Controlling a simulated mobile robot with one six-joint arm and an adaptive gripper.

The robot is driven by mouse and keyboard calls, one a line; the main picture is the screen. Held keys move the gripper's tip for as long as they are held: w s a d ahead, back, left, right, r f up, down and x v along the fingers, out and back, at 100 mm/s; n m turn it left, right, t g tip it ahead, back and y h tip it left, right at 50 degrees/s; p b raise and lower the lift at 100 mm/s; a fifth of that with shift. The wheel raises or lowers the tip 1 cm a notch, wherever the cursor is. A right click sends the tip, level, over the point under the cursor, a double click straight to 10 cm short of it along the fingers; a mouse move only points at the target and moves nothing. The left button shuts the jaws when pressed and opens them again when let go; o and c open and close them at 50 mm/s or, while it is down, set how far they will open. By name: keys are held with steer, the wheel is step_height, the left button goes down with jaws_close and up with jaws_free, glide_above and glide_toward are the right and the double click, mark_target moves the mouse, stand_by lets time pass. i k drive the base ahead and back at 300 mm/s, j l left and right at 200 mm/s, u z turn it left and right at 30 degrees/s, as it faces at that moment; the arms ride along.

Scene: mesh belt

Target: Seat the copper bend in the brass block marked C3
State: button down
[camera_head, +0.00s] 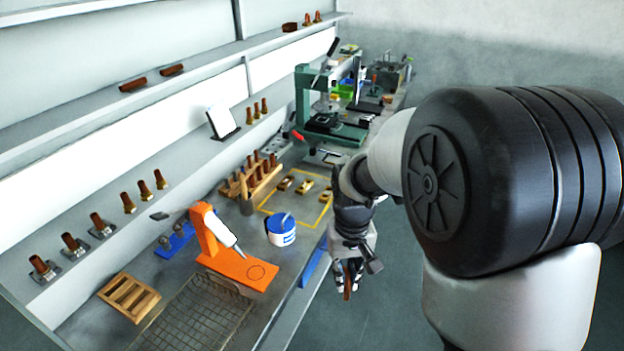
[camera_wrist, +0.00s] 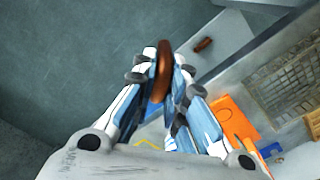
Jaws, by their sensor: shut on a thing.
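My gripper (camera_head: 347,272) hangs in front of the bench edge, over the floor. It is shut on the copper bend (camera_head: 347,289), which points down from the fingers. In the wrist view the copper bend (camera_wrist: 161,72) is a brown curved piece between the fingertips of my gripper (camera_wrist: 163,88). Brass blocks (camera_head: 304,186) sit in a row inside a yellow outline on the bench, well apart from my gripper. Their markings are too small to read, so I cannot tell which is C3.
An orange stand (camera_head: 238,266), a white and blue tub (camera_head: 281,231), a wire basket (camera_head: 200,318) and a wooden rack (camera_head: 128,297) stand on the near bench. A green press (camera_head: 336,130) is farther back. A small brown piece (camera_wrist: 203,45) shows in the wrist view.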

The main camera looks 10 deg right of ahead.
mark_target(326, 195)
steer(key=i+l+u, duration=0.35)
steer(key=i+l, duration=0.3)
steer(key=i, duration=0.2)
steer(key=i+l+u, duration=0.35)
steer(key=i+l, duration=0.4)
steer(key=l, duration=0.15)
